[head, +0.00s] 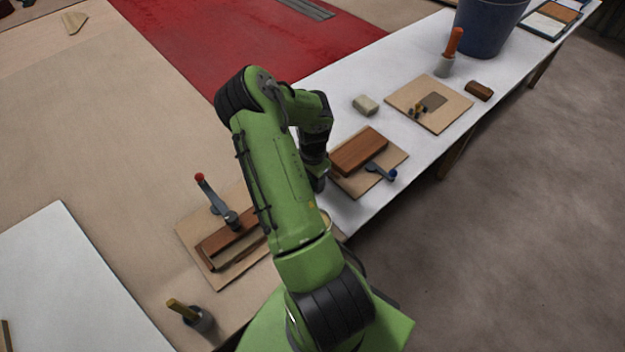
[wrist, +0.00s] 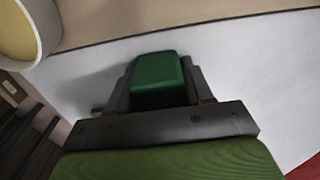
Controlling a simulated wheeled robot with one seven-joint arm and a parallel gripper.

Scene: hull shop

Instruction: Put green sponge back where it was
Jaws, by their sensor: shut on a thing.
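The green sponge (wrist: 158,78) shows in the wrist view, between the two dark fingers of my gripper (wrist: 158,90). The gripper is shut on it. A white surface lies beyond the sponge, with a soft shadow to the left; I cannot tell whether the sponge touches it. In the head view my own green arm hides the sponge and the fingers. The place where the sponge was before cannot be told from these frames.
A round cream-coloured thing (wrist: 20,30) is at the wrist view's upper left. On the white bench (head: 345,85) are a brown block (head: 359,150) on a board, a blue-ended tool (head: 381,171), a pale block (head: 365,105) and a blue bucket (head: 488,28).

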